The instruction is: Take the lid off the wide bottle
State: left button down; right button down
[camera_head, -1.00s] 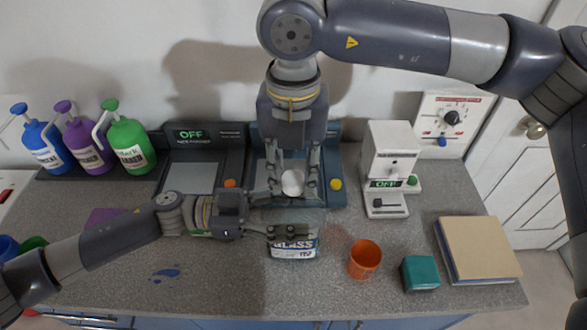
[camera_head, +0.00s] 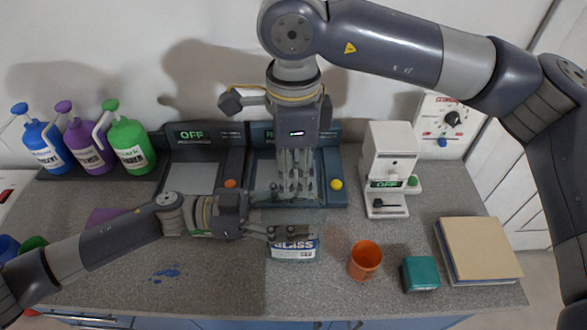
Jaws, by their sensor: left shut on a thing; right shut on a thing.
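The wide bottle (camera_head: 293,250) stands on the counter in the middle, with a blue and white "GLASS" label on its front. My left gripper (camera_head: 279,213) reaches in from the left and is shut on the bottle's body, one finger across its front above the label. My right gripper (camera_head: 295,193) points down from above over the bottle's top and is shut on the lid. Its fingers look narrow from this side and hide the lid, so I cannot tell whether the lid is still touching the bottle.
An orange cup (camera_head: 365,260), a teal box (camera_head: 420,273) and a book (camera_head: 478,250) lie to the right. Behind stand two dark devices (camera_head: 205,172) and a white machine (camera_head: 388,165). Three jugs (camera_head: 130,145) stand at the back left. The front left counter is mostly clear.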

jog(key=n, duration=2.1)
jog(key=shift+r, duration=0.1)
jog(key=shift+r, duration=0.1)
jog(key=shift+r, duration=1)
